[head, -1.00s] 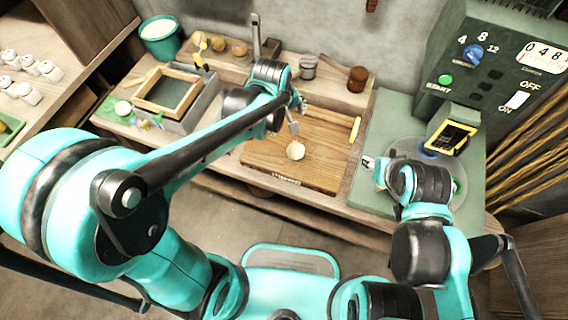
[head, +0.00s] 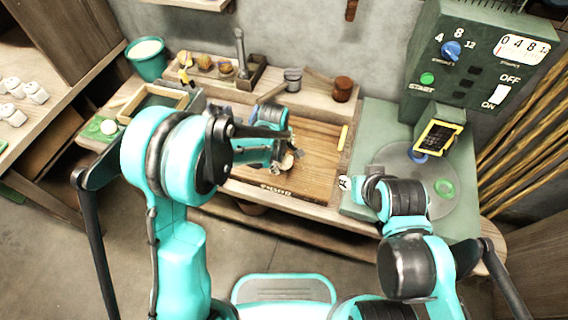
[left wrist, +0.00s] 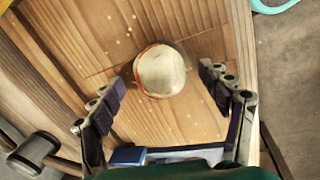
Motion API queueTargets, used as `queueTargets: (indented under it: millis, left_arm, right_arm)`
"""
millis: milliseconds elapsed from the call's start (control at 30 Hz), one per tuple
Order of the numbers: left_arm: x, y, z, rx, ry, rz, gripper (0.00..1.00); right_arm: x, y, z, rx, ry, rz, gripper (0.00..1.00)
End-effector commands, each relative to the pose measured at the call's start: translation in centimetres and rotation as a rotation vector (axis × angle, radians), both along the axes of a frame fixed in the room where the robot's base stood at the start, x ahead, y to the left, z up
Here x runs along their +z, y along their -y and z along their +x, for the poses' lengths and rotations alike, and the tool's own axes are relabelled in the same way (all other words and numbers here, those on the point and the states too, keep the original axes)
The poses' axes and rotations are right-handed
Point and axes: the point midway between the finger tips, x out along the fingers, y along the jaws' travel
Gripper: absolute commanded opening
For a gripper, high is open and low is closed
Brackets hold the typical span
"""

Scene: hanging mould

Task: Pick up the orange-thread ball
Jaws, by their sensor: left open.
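A pale, round ball (left wrist: 160,72) with a thin orange-red line along its edge lies on the wooden board (left wrist: 205,125). In the head view the ball (head: 287,163) is partly covered by my left gripper (head: 292,150). In the left wrist view my left gripper (left wrist: 163,78) is open, one finger on each side of the ball. Gaps show between the fingers and the ball, so it is not gripped. My right gripper (head: 347,184) is small at the board's right side; its jaws cannot be made out.
A rack (head: 257,73) with several yellowish balls stands at the back. A grey cup (head: 293,80) and a brown jar (head: 342,89) stand behind the board. A green machine (head: 470,60) with a round plate (head: 405,160) is at the right. A mallet (left wrist: 35,152) shows in the wrist view.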

Motion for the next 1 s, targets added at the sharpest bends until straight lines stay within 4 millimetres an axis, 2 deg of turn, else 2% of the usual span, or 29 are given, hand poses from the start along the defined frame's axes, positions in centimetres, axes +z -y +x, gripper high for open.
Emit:
queueTargets:
  millis: [67, 267, 400, 467, 500, 833, 1000]
  left_arm:
    - [-0.8, 0.1, 0.1, 0.0, 0.0, 0.0, 0.77]
    - [-0.6, 0.1, 0.1, 0.0, 0.0, 0.0, 0.77]
    - [-0.6, 0.1, 0.1, 0.0, 0.0, 0.0, 0.4]
    - [-0.6, 0.1, 0.1, 0.0, 0.0, 0.0, 0.24]
    - [-0.6, 0.0, 0.1, 0.0, 0.0, 0.0, 0.22]
    - [-0.3, 0.0, 0.1, 0.0, 0.0, 0.0, 0.21]
    - [1.3, 0.0, 0.1, 0.0, 0.0, 0.0, 0.21]
  right_arm:
    - [-0.4, 0.0, 0.0, 0.0, 0.0, 0.0, 0.4]
    - [-0.2, 0.0, 0.0, 0.0, 0.0, 0.0, 0.4]
    - [-0.2, 0.0, 0.0, 0.0, 0.0, 0.0, 0.4]
    - [-0.2, 0.0, 0.0, 0.0, 0.0, 0.0, 0.4]
    - [-0.2, 0.0, 0.0, 0.0, 0.0, 0.0, 0.4]
    - [-0.1, 0.0, 0.0, 0.0, 0.0, 0.0, 0.4]
    - [0.8, 0.0, 0.0, 0.0, 0.0, 0.0, 0.4]
